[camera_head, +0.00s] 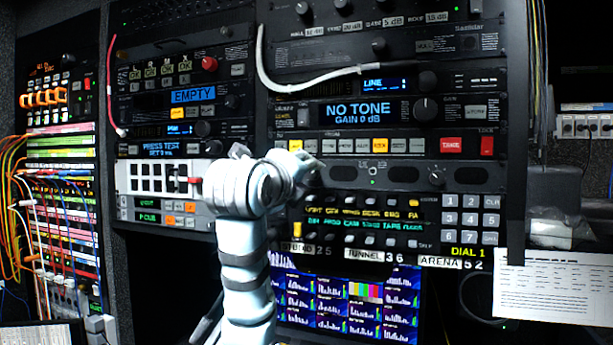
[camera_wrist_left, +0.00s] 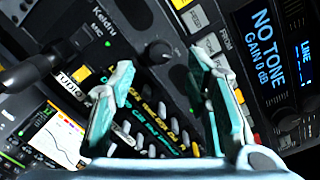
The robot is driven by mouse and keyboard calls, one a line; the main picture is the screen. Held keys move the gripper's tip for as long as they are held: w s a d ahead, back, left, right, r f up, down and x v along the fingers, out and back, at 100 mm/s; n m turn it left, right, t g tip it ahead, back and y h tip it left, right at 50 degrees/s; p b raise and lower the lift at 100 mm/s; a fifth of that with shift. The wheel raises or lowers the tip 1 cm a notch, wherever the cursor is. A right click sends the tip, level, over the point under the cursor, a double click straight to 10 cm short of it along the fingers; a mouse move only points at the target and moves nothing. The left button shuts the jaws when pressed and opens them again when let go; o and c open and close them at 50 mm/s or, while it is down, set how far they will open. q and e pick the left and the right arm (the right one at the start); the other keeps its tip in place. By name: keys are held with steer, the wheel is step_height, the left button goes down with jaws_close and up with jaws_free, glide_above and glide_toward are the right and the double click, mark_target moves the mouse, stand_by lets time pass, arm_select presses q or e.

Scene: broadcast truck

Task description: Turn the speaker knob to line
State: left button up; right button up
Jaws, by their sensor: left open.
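My left gripper (camera_head: 306,172) reaches up to the rack front in the head view, at the left end of the black panel with dark ovals. In the left wrist view my left gripper (camera_wrist_left: 160,76) is open, with its teal fingers spread and nothing between them. A round black knob (camera_wrist_left: 158,52) shows just beyond and between the fingertips, on the panel marked Keidru MIC. I see no contact with it. The gripper seems to hide that knob in the head view. I cannot read a line mark at the knob or tell where it points.
A NO TONE display (camera_head: 360,112) with a large knob (camera_head: 425,108) sits above the gripper, over a row of lit buttons. A keypad (camera_head: 470,218) is at the lower right. A dark gooseneck-like part (camera_wrist_left: 40,66) juts out in the left wrist view. Cables hang at left.

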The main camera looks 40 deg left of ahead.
arm_select(q)
steer(key=s+a+f+n+g+y+b, duration=0.1)
steer(key=s+a+f+g+y+b, duration=0.1)
steer(key=s+a+f+b, duration=0.35)
steer(key=n+t+h+b, duration=0.1)
steer(key=n+t+h, duration=0.65)
steer(key=n, duration=0.45)
glide_toward(309, 175)
steer(key=shift+g, duration=0.25)
steer(key=p+x, duration=0.2)
steer(key=x, duration=0.1)
steer(key=p+x, duration=0.1)
steer(key=x, duration=0.1)
steer(key=p+x, duration=0.2)
steer(key=x, duration=0.1)
steer(key=shift+w+d+r+p, duration=0.1)
steer(key=shift+w+r+p, duration=0.1)
steer(key=shift+r+p, duration=0.2)
steer(key=shift+w+d, duration=0.1)
steer(key=shift+w, duration=0.1)
steer(key=shift+s, duration=0.1)
